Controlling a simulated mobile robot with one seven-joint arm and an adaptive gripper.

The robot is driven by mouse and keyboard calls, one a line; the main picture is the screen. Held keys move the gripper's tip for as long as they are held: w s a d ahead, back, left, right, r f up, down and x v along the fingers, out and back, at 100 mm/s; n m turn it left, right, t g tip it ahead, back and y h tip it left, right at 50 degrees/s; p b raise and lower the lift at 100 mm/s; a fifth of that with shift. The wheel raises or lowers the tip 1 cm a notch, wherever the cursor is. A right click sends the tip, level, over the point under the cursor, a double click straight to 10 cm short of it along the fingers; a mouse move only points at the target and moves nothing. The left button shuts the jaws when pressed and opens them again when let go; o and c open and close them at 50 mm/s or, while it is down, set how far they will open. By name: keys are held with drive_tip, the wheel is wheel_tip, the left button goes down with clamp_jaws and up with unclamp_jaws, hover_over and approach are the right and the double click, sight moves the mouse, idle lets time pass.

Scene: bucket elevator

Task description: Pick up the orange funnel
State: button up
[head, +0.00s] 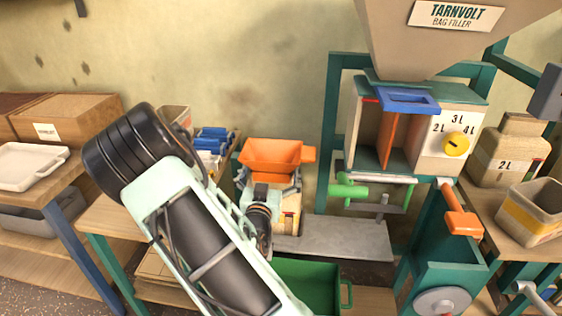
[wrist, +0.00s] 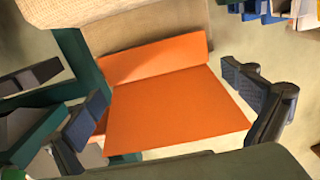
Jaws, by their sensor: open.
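The orange funnel (head: 272,156) sits on top of a beige container (head: 287,212) in the middle of the head view, with a tab on its right side. In the wrist view the orange funnel (wrist: 175,110) fills the middle, between the two fingers. My gripper (wrist: 172,108) is open, with one dark finger pad on each side of the funnel. I cannot tell whether either finger touches it. In the head view my arm covers part of the container, and the fingers are hard to make out.
A grey bench (head: 345,238) and a green crate (head: 305,272) lie below the funnel. Blue items (head: 212,140) sit behind my arm. A 2L container (head: 505,155) stands far right.

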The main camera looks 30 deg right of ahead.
drive_tip(key=shift+x, duration=1.3)
drive_tip(key=c, duration=1)
drive_tip(key=shift+o, duration=0.2)
drive_tip(key=shift+r, duration=0.1)
